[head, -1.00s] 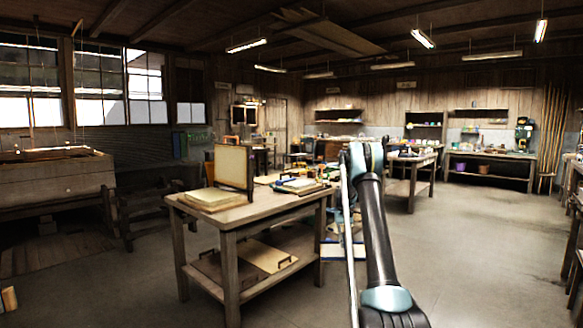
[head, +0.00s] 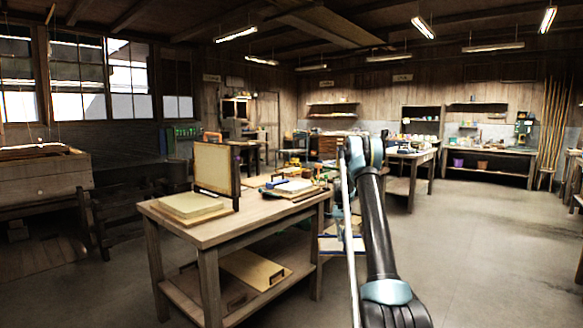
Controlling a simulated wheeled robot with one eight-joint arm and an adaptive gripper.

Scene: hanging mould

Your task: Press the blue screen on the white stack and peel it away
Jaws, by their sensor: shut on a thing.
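My gripper (head: 352,158) is at the far end of my raised arm, right of centre, and its fingers are mostly hidden by the wrist. It is shut on a thin panel (head: 347,235), seen edge-on as a long pale strip beside my arm. Its face and colour cannot be told. A white stack (head: 294,186) lies on the right half of the wooden table (head: 232,222), with a small blue item by its left side. A cream stack (head: 188,207) lies on the left half, and a framed cream panel (head: 215,168) stands upright behind it. The held panel is apart from both stacks.
The table's lower shelf holds boards (head: 255,268). A wooden vat (head: 42,176) stands at the far left. Benches (head: 492,165) line the back right. The floor (head: 475,260) on the right is open.

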